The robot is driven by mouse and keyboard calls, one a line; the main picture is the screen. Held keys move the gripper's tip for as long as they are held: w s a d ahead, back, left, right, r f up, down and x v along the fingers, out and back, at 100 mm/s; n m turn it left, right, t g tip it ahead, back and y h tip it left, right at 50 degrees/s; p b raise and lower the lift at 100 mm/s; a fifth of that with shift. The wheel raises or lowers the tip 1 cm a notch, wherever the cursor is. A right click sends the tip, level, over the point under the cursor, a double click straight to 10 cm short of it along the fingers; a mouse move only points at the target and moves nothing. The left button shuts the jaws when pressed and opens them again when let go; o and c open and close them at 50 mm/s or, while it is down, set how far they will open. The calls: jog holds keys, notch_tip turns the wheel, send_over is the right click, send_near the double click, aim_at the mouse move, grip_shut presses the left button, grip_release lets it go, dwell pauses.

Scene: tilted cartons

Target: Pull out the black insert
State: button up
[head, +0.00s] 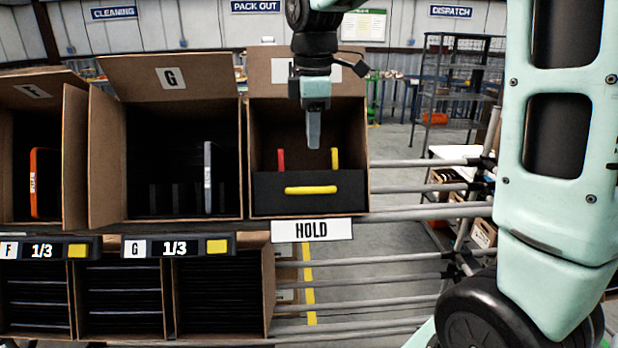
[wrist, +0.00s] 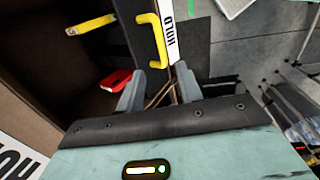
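The black insert (head: 309,198) sits low in the right-hand open carton (head: 258,150), with a yellow handle (head: 310,190) across its front. The handle shows upright in the wrist view (wrist: 158,42), beyond my fingertips. Behind the insert's top edge, a red upright piece (head: 281,160) and a yellow one (head: 335,158) stick up; the wrist view also shows red (wrist: 116,80) and yellow (wrist: 90,25) pieces. My gripper (head: 313,143) points down in front of the carton's opening, above the insert. In the wrist view its fingers (wrist: 160,72) are apart with nothing gripped between them.
A HOLD sign (head: 312,230) hangs below the carton's front edge. To the left, carton G (head: 243,180) holds a grey-white upright item (head: 208,177), and carton F (head: 75,160) an orange-edged one (head: 45,182). Grey rails (head: 420,214) run to the right. Carton flaps stand up behind my gripper.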

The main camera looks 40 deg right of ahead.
aim_at(312, 188)
jog(key=f, duration=0.4)
jog(key=f+p, duration=0.1)
jog(key=f, duration=0.6)
jog(key=shift+w+d+f, duration=0.25)
jog(key=shift+w+f, duration=0.15)
grip_shut()
